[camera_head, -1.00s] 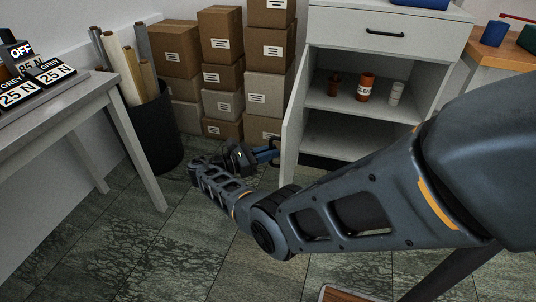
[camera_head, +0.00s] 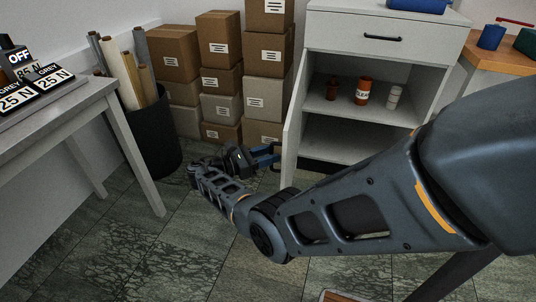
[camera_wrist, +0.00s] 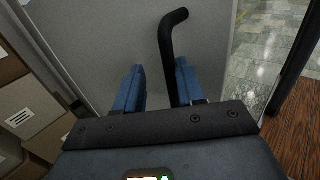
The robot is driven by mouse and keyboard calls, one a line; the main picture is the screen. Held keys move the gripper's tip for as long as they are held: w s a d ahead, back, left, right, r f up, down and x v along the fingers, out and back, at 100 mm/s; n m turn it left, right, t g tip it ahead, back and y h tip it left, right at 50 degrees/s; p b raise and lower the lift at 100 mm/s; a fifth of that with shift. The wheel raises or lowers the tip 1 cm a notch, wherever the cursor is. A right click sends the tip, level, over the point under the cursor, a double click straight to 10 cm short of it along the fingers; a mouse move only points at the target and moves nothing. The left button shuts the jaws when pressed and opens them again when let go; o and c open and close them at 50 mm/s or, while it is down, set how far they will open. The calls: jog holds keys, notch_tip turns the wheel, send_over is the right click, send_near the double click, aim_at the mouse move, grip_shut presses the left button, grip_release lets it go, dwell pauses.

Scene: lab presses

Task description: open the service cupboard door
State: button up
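The service cupboard (camera_head: 340,165) stands at the right of centre in the head view. Its white door (camera_head: 292,125) stands swung wide out, seen nearly edge-on, and the shelves inside show. My gripper (camera_head: 268,155) is at the door's left side, low down. In the wrist view the door face (camera_wrist: 110,35) fills the middle, with a bent black handle (camera_wrist: 168,45) on it. The two blue fingers of my gripper (camera_wrist: 158,85) are apart. The handle's lower part runs between them, nearer the right finger; I cannot tell whether they touch.
Stacked cardboard boxes (camera_head: 222,80) and a black bin of rolls (camera_head: 155,135) stand behind and left of my gripper. A grey table (camera_head: 75,100) is at left. Bottles, including an orange one (camera_head: 363,92), stand on the cupboard shelf. Tiled floor (camera_head: 190,235) is clear in front.

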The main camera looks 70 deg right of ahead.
jog(key=shift+a+f, duration=0.1)
jog(key=b+v, duration=0.1)
jog(key=v, duration=0.6)
jog(key=shift+w+a, duration=0.25)
jog(key=shift+w, duration=0.05)
dwell(0.4)
